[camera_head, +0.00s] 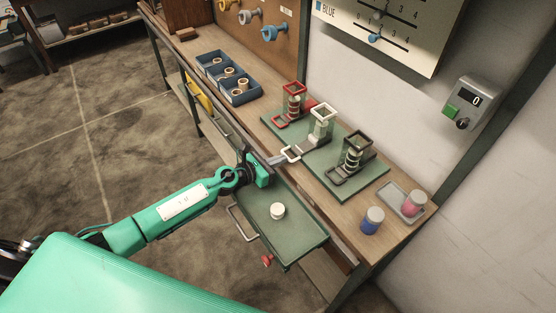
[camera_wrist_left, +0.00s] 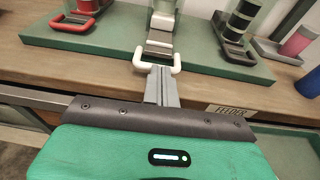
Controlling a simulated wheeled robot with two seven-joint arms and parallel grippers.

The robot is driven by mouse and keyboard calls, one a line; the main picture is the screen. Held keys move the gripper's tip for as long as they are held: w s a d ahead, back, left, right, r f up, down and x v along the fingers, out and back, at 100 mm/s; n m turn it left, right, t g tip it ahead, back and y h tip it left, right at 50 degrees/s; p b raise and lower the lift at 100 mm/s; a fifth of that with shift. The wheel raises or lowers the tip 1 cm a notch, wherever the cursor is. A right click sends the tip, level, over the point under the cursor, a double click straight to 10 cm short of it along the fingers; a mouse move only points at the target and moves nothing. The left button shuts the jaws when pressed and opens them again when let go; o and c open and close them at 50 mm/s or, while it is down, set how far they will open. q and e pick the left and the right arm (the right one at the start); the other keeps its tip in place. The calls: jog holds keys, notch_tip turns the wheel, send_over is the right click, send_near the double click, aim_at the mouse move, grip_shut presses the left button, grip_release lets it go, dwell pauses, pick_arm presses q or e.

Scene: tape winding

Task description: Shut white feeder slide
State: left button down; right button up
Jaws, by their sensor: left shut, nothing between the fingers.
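The white feeder (camera_head: 322,125) stands upright between the red and black ones on a green board. Its slide sticks out toward the front, with the white loop handle (camera_head: 291,153) at the board's front edge. In the left wrist view, the handle (camera_wrist_left: 177,65) reaches past that edge. My left gripper (camera_head: 283,159) is shut and empty, pointing at the handle from the front. In the left wrist view, its fingertips (camera_wrist_left: 161,72) are at the handle's front bar; I cannot tell whether they touch. My right gripper is not in view.
The red feeder (camera_head: 293,100) and black feeder (camera_head: 355,153) flank the white one closely. An open green drawer (camera_head: 300,232) with a white roll (camera_head: 278,211) lies below my gripper. Blue bins (camera_head: 240,97) stand left; a blue jar (camera_head: 372,220) and small tray (camera_head: 420,213) stand right.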

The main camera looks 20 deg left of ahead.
aim_at(295, 153)
pick_arm(q)
jog(key=shift+r+x, duration=0.2)
jog(key=shift+x, duration=0.7)
jog(key=shift+r+x, duration=0.2)
jog(key=shift+x, duration=0.65)
